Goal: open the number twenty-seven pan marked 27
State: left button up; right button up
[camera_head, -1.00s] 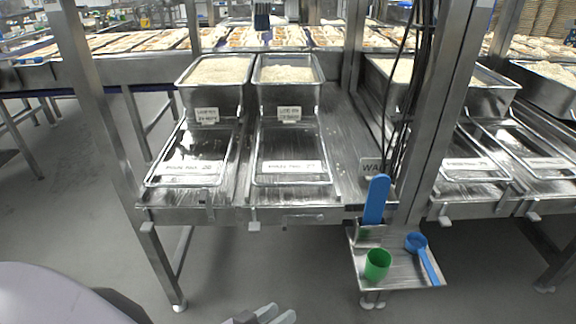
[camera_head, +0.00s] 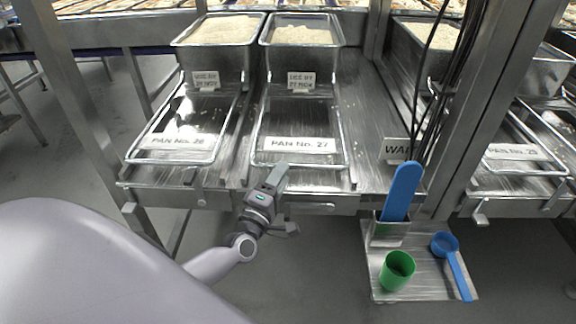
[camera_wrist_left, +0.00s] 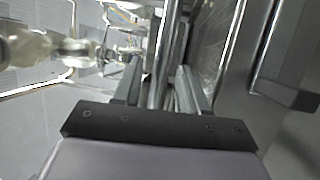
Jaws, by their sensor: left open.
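Pan No. 27 (camera_head: 302,70) is a steel pan of white rice, its top uncovered, with a "USE BY" tag on its front. In front of it a wire-edged frame (camera_head: 345,130) lies on the counter, with a "PAN No. 27" label (camera_head: 296,145) at its near end. My left gripper (camera_head: 277,177) is at the counter's front edge, just below that label. In the left wrist view its two fingers (camera_wrist_left: 160,85) are apart, with metal edges visible between and beyond them. I cannot tell if they touch anything. My right gripper is not in view.
Pan No. 26's label (camera_head: 180,142) and frame lie to the left. A steel post (camera_head: 478,110) with black cables stands at right. A low shelf (camera_head: 415,285) holds a blue paddle (camera_head: 402,192), a green cup (camera_head: 396,270) and a blue scoop (camera_head: 446,246).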

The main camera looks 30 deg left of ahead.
pick_arm(q)
jog(key=shift+x, duration=2.1)
grip_shut()
